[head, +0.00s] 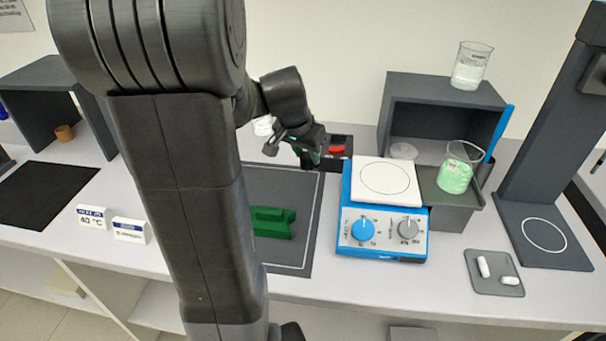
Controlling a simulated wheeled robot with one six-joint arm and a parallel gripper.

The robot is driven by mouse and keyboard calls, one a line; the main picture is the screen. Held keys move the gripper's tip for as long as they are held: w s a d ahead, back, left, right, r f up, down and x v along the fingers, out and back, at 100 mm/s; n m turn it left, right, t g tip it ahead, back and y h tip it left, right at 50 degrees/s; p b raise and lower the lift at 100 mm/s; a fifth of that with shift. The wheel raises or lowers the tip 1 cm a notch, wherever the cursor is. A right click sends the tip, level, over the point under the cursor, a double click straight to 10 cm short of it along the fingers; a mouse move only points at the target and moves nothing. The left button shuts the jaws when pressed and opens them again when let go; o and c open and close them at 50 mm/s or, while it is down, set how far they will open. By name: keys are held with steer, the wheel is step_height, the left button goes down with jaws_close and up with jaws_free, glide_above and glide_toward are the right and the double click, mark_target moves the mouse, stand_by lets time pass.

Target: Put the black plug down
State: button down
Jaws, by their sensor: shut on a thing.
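My gripper (312,154) is in the head view, over the back of the bench, left of the blue hotplate stirrer. It is shut on a small dark thing at its tips, which fits the black plug. The plug's outline is hard to tell from the dark fingers. Close by on the right is a small dark tray (343,160) with a red piece (337,149) in it. I cannot tell whether the held thing touches the tray or the bench.
A green block (271,222) lies on the dark mat (296,255). The blue stirrer (383,243) stands to its right. A beaker of green liquid (456,175) sits on a grey stand. My arm hides part of the mat; its front right is clear.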

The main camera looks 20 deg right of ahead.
mark_target(306, 168)
steer(key=shift+f, duration=2.75)
steer(key=shift+f+b, duration=0.2)
steer(key=shift+b, duration=0.15)
steer(key=c, duration=1)
jaws_free()
steer(key=shift+r, duration=0.2)
steer(key=shift+r+p, duration=0.25)
steer(key=shift+p, duration=0.05)
steer(key=v, duration=1.1)
steer(key=shift+s+a+r, duration=0.15)
steer(key=shift+r, duration=0.05)
